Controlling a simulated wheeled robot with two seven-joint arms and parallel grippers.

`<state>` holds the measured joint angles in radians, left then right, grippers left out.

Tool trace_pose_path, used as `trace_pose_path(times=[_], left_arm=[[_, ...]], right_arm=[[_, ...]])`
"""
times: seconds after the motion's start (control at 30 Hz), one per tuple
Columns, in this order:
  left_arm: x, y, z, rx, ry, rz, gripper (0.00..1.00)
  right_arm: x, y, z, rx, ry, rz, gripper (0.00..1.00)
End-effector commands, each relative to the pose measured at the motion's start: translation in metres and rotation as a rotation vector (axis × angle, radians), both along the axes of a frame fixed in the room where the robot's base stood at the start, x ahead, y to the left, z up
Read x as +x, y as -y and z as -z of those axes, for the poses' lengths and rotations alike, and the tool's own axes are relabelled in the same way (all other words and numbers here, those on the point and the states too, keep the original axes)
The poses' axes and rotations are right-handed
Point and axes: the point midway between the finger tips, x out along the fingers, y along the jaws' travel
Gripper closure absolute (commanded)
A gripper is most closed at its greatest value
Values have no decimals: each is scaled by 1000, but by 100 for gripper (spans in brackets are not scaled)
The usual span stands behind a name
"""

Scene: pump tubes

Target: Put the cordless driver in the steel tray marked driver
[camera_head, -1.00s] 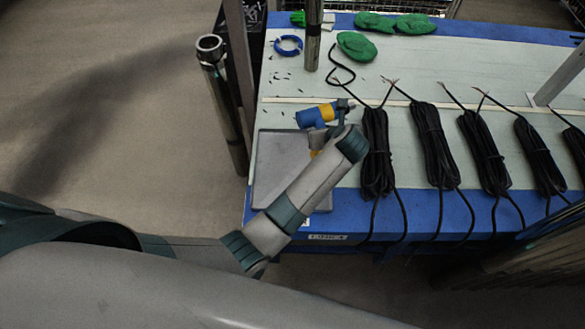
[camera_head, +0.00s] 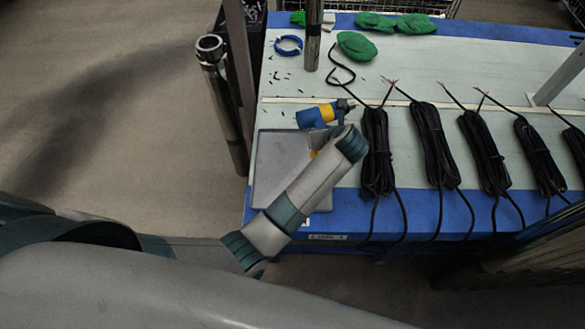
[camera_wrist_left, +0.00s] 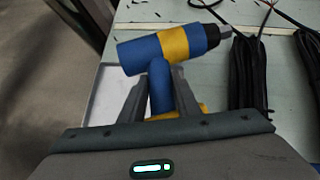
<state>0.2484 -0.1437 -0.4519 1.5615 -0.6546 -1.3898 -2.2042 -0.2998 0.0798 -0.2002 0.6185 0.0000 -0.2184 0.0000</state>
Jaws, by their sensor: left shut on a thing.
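The cordless driver (camera_head: 318,115) is blue and yellow with a dark nose that points right. In the left wrist view the driver (camera_wrist_left: 165,50) lies across the front of my left gripper (camera_wrist_left: 160,88). The gripper is shut on its blue handle, one finger on each side. In the head view my left wrist hides most of the gripper and the driver's lower part. The steel tray (camera_head: 268,165) is a flat grey tray at the table's near left corner, partly under my arm. The driver is over or just beyond its far edge; its height is unclear. My right gripper is not in view.
Several black cable bundles (camera_head: 376,150) lie in a row right of the tray. A metal post (camera_head: 313,35), a blue ring (camera_head: 288,45) and green bundles (camera_head: 356,46) are farther back. A shiny upright tube (camera_head: 212,50) stands by the table's left edge.

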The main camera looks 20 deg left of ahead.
Motion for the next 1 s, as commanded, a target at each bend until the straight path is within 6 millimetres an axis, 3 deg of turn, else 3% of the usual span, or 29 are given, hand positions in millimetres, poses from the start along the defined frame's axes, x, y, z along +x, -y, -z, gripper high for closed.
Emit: trace_pose_path(times=[0.47, 1.0], left_arm=[[-6, -8, 3, 1, 5, -1, 100], [-63, -65, 51, 1, 4, -1, 100]], right_arm=[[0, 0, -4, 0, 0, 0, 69], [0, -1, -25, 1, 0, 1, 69]])
